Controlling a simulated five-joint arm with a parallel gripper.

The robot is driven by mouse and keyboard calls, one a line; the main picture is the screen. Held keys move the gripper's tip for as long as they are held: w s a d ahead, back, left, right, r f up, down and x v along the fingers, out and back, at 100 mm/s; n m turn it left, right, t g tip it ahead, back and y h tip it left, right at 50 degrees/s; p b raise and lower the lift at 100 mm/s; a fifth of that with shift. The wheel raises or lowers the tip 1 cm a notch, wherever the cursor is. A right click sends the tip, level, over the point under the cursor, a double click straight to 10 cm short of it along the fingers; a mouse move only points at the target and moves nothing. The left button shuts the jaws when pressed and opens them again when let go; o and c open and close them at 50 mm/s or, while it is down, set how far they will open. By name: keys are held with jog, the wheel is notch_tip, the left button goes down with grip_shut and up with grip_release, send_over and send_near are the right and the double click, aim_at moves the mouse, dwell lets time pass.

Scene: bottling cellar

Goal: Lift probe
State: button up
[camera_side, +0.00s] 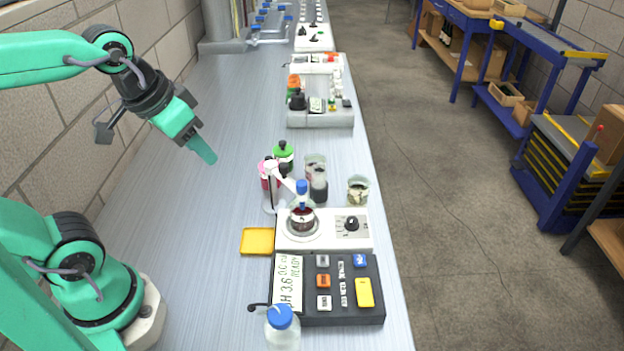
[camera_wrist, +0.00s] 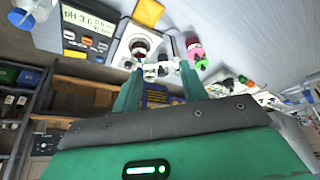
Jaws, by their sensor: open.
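The probe (camera_side: 302,188) has a blue cap and stands upright in a glass vessel of dark red liquid (camera_side: 302,217). The vessel sits on a white stirrer (camera_side: 347,240). A white holder arm (camera_side: 285,181) reaches to the probe from a stand. My gripper (camera_side: 204,152) is open and empty, above the bench, left of the probe and higher. In the wrist view my gripper (camera_wrist: 160,72) shows two green fingers apart, with the vessel (camera_wrist: 140,46) beyond their tips.
A dark pH meter (camera_side: 328,290) reads pH 3.6, READY. A blue-capped bottle (camera_side: 283,327), a yellow tray (camera_side: 258,241), pink (camera_side: 268,177) and green-capped (camera_side: 283,155) bottles and beakers (camera_side: 358,191) stand close around the stirrer. The bench's left side is clear.

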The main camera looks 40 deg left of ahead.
jog(key=w+d+r+g, duration=0.1)
jog(key=w+d+g, duration=0.3)
jog(key=w, duration=0.6)
jog(key=g, duration=0.5)
send_near(301, 182)
jog(key=shift+d+f+y, duration=0.15)
jog(key=shift+f+y, duration=0.25)
jog(key=shift+f, duration=0.05)
jog(key=shift+f, duration=0.1)
jog(key=shift+d+x, duration=0.15)
jog(key=shift+x, duration=1.75)
jog(key=shift+d+x, duration=0.1)
jog(key=shift+x, duration=1.8)
jog(key=shift+s, duration=0.15)
jog(key=shift+a, duration=0.1)
grip_shut()
